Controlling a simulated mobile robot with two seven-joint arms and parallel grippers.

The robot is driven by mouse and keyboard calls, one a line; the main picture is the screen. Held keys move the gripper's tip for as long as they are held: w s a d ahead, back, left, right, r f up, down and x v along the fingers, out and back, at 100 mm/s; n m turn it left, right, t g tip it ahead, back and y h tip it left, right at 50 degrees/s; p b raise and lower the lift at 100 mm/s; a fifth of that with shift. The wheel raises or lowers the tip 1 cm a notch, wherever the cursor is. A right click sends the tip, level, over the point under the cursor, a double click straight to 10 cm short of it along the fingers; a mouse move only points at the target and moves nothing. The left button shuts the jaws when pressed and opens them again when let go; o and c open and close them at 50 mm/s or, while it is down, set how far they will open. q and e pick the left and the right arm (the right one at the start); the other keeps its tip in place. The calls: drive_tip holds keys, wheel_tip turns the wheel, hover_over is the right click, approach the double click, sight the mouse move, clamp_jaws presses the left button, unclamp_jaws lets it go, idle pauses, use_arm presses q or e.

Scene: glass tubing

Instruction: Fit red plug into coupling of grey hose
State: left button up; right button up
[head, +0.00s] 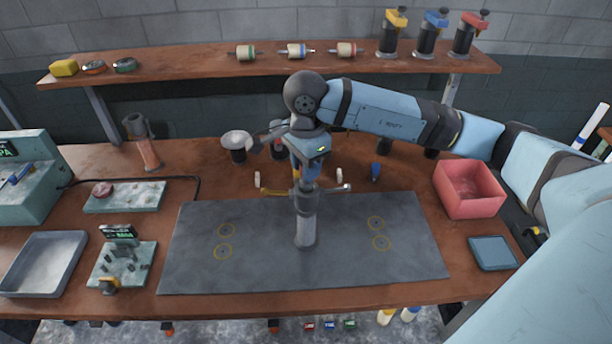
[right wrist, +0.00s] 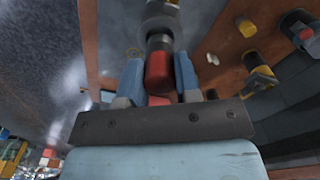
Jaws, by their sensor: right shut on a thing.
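My right gripper (head: 307,181) is in the middle of the head view, above a grey upright holder (head: 306,230) on the dark mat. In the right wrist view its blue fingers (right wrist: 158,80) are shut on the red plug (right wrist: 158,70). The plug's far end is in line with a dark coupling with a metal collar (right wrist: 160,28). Plug and coupling look close or touching; I cannot tell how deep the plug sits. In the head view the gripper hides the plug. I cannot make out the grey hose clearly. My left gripper is not in view.
The dark mat (head: 200,270) is clear around the holder. A red bin (head: 470,190) stands at the right, a grey tray (head: 42,264) at the left. A shelf (head: 210,67) runs along the back.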

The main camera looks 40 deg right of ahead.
wheel_tip(320, 180, down, 4)
drive_tip(key=shift+r+p, duration=0.2)
drive_tip(key=shift+p, duration=0.1)
drive_tip(key=shift+f, duration=0.1)
drive_tip(key=shift+f, duration=0.1)
drive_tip(key=o, duration=0.9)
